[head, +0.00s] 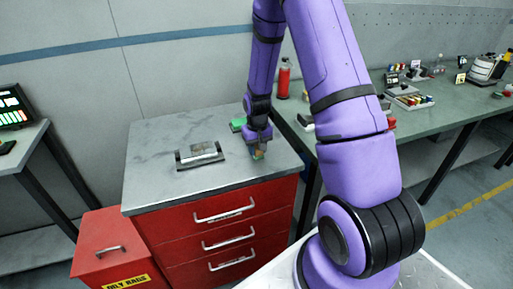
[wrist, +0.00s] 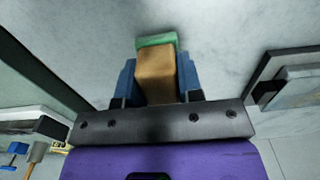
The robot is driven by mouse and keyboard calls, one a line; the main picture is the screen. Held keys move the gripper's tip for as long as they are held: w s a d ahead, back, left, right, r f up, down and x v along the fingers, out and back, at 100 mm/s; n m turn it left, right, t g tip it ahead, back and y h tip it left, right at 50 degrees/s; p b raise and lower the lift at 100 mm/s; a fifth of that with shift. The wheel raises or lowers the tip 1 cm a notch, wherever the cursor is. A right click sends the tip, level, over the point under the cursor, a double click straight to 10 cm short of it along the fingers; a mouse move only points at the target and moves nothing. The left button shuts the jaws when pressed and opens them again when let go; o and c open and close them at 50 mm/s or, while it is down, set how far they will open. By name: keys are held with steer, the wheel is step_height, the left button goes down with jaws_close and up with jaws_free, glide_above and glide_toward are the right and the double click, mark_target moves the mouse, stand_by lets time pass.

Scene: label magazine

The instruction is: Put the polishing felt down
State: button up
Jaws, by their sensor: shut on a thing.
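The polishing felt, a tan block with a green face, is between the blue fingers of my gripper (wrist: 156,85). In the wrist view the felt (wrist: 156,68) points away from the palm with its green face outermost. In the head view my gripper (head: 258,147) is low over the right part of the grey cabinet top (head: 150,185), and the felt (head: 259,156) shows just below the fingers. The green face is very near the top; I cannot tell whether it touches.
A dark holder with a metal block (head: 200,154) sits left of my gripper. A small green item (head: 238,125) lies behind it. A green workbench (head: 440,115) with tools and a red bottle (head: 284,78) is to the right. The cabinet top's front left is clear.

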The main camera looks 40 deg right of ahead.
steer(key=shift+f, duration=0.1)
steer(key=o, duration=0.9)
step_height(320, 180, up, 13)
step_height(320, 180, up, 9)
steer(key=t, duration=0.1)
glide_above(257, 145)
steer(key=s+a, duration=0.3)
steer(key=a, duration=0.1)
steer(key=s+a+r+n+t, duration=0.1)
steer(key=s+a+r, duration=0.3)
steer(key=s+r, duration=0.4)
steer(key=s+a+r+n+t, duration=0.2)
steer(key=s+a+r, duration=0.3)
steer(key=s, duration=1)
step_height(257, 145, up, 3)
steer(key=shift+s+f+t, duration=0.1)
steer(key=shift+s+t, duration=0.1)
steer(key=shift+t, duration=0.4)
